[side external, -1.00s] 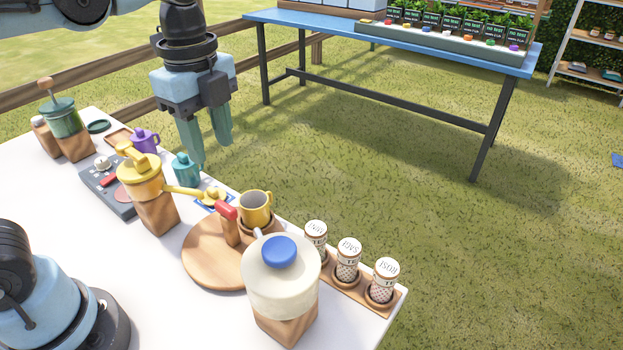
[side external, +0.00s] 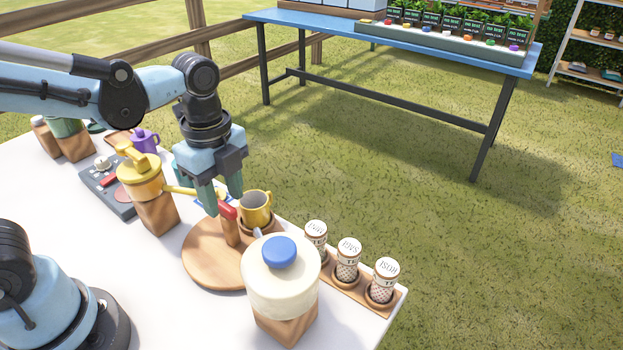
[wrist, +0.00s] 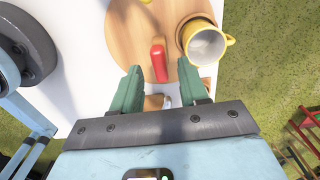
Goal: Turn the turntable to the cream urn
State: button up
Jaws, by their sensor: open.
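The round wooden turntable (side external: 205,258) lies on the white table, with an upright wooden post topped by a red handle (side external: 228,212). A yellow cup (side external: 256,209) stands in a holder at its right side. The cream urn (side external: 281,275) with a blue lid stands on a wooden block in front of the turntable. My gripper (side external: 222,208) points down above the turntable, fingers apart, close to the red handle. In the wrist view the red handle (wrist: 158,60) shows ahead of and between my open fingertips (wrist: 160,72). Nothing is between the fingers' pads that I can see gripped.
A yellow urn (side external: 142,178) with a long spout stands left of the turntable. A rack with several labelled jars (side external: 347,260) lines the right table edge. A purple cup (side external: 145,141) and a grey scale-like device (side external: 105,182) are farther back.

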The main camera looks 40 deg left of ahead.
jog(key=shift+f, duration=0.65)
grip_shut()
